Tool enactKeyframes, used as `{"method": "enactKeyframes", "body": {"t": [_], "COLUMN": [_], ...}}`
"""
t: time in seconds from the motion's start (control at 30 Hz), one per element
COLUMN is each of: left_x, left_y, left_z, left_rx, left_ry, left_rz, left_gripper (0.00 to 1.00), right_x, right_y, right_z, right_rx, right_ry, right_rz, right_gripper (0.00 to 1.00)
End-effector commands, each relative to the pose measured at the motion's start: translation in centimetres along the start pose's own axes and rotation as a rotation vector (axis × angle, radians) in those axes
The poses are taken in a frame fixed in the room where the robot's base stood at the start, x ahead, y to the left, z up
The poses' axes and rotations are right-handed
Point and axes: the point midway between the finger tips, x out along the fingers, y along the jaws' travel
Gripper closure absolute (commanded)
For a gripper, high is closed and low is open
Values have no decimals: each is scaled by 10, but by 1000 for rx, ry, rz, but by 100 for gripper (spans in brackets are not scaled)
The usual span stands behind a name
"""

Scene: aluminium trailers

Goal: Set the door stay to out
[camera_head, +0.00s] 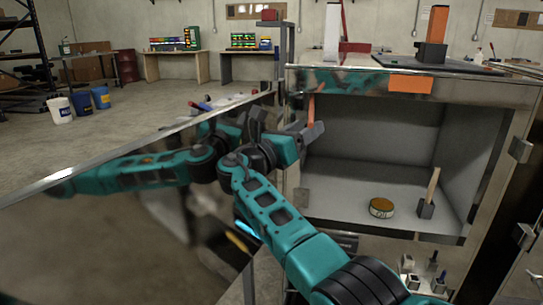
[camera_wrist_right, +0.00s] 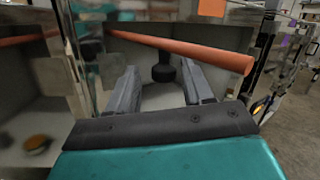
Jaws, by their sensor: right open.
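The door stay appears to be the orange rod (camera_wrist_right: 190,53) in the right wrist view. It slants across beyond my right fingertips, with its free end at the right. In the head view a short orange piece (camera_head: 311,108) of it shows upright at the left edge of the open compartment (camera_head: 365,165). My right gripper (camera_head: 286,124) is in front of that edge, beside the rod. In the right wrist view its two fingers (camera_wrist_right: 160,72) are apart with nothing held between them. Whether they touch the rod I cannot tell. My left gripper is not in view.
A polished panel (camera_head: 120,205) at the left mirrors my right arm. A round tin (camera_head: 381,208) and a block with a wooden handle (camera_head: 427,209) stand on the compartment floor. An orange label (camera_head: 410,84) is above the opening. Workbenches (camera_head: 172,66) stand far behind.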

Motion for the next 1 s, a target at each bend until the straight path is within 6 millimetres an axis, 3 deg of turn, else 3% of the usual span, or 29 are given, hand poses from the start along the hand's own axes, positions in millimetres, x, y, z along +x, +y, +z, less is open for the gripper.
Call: {"method": "enactKeyframes", "body": {"t": [0.6, 1.0], "left_x": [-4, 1], "left_y": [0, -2], "left_z": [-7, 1], "left_rx": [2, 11], "left_ry": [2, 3], "left_rz": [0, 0], "left_gripper": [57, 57], "right_x": [-43, -71], "right_y": [4, 7], "right_z": [-10, -16], "right_rx": [-2, 0], "right_ry": [3, 2], "right_rz": [2, 2], "right_gripper": [49, 49]}}
